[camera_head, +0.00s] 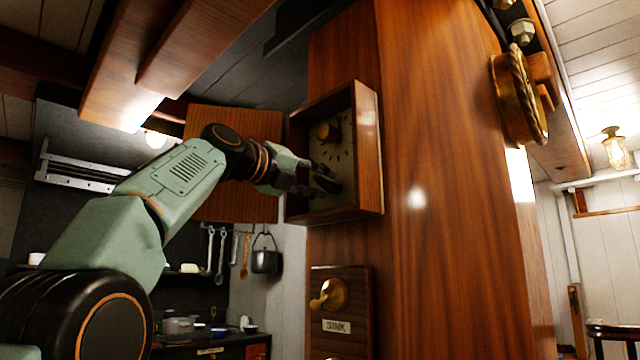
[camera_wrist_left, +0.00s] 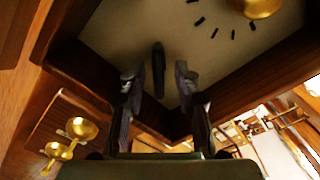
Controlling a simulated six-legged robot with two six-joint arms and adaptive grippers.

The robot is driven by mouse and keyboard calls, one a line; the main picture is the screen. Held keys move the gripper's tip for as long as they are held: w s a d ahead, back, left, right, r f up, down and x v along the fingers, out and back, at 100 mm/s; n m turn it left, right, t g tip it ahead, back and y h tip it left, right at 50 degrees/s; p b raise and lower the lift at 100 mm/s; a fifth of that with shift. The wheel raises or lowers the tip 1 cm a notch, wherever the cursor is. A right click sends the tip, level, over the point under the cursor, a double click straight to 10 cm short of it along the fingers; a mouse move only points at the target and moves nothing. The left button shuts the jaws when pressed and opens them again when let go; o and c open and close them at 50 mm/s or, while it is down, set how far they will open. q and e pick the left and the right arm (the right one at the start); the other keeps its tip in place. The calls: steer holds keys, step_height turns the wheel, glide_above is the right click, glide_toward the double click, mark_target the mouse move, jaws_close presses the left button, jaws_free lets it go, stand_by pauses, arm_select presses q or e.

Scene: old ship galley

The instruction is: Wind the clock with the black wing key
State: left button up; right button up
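The clock is an open-fronted wooden case (camera_head: 368,150) on a wooden column. Its pale face (camera_head: 345,150) has dark marks and a brass knob (camera_head: 327,131), which also shows at the top of the left wrist view (camera_wrist_left: 258,6). The black wing key (camera_wrist_left: 158,70) stands out from the lower part of the face. My left gripper (camera_head: 318,182) reaches into the case from the left. In the left wrist view its two fingers (camera_wrist_left: 159,88) are apart, one on each side of the key, with visible gaps. My right gripper is not in view.
The case walls and its lower corner (camera_wrist_left: 178,130) closely surround the left fingers. A wooden panel (camera_head: 240,170) is left of the clock, behind my arm. Below is a brass handle (camera_head: 330,294) above a "SINK" label. A brass round fitting (camera_head: 515,95) is at upper right.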

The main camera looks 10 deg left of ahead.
arm_select(q)
steer(key=b+v, duration=0.3)
steer(key=v, duration=0.2)
steer(key=shift+a+f+b, duration=0.1)
steer(key=shift+f+b, duration=0.05)
steer(key=shift+b, duration=0.2)
steer(key=shift+s+a, duration=0.1)
steer(key=shift+s, duration=0.15)
